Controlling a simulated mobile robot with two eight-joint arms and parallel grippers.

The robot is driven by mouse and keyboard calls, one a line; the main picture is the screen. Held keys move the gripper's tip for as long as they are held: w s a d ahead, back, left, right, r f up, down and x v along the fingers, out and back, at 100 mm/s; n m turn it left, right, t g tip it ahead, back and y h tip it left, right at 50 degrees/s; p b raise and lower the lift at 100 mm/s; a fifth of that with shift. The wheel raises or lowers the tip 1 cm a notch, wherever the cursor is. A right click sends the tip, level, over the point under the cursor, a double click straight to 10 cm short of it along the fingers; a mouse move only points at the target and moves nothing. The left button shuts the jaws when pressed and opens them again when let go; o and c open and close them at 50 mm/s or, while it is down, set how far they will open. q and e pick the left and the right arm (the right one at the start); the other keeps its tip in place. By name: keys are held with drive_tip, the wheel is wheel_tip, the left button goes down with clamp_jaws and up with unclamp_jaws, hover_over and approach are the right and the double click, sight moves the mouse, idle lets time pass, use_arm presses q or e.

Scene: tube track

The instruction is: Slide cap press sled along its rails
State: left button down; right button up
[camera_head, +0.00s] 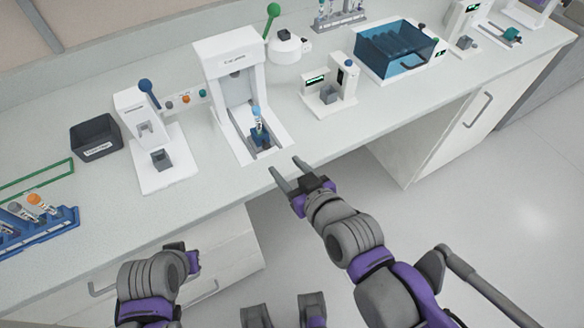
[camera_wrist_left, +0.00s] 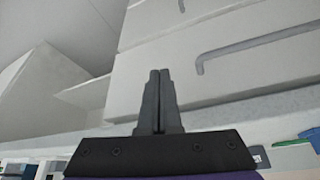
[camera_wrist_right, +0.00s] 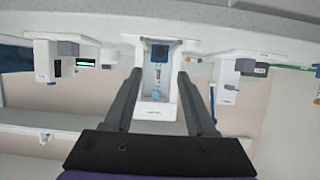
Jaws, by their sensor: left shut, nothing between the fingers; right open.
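The cap press (camera_head: 231,62) is a white frame standing on the bench, with two white rails running out of it toward the front edge. The blue sled (camera_head: 260,136) sits between the rails near their front part and carries an upright tube with a blue cap (camera_head: 256,111). My right gripper (camera_head: 283,169) is open and empty, just in front of the rails at the bench edge, apart from the sled. In the right wrist view the press (camera_wrist_right: 155,105) shows between the open fingers (camera_wrist_right: 155,85). My left gripper (camera_wrist_left: 160,75) is shut and empty, low beside the drawers.
A white device with a blue-knobbed lever (camera_head: 145,125) stands left of the press, and another small device (camera_head: 328,95) stands right. A dark bin (camera_head: 96,138), a blue tube rack (camera_head: 40,225) and a blue-lidded box (camera_head: 395,48) are farther out. The bench front between rack and press is clear.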

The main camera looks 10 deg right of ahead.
drive_tip(key=shift+v, duration=0.8)
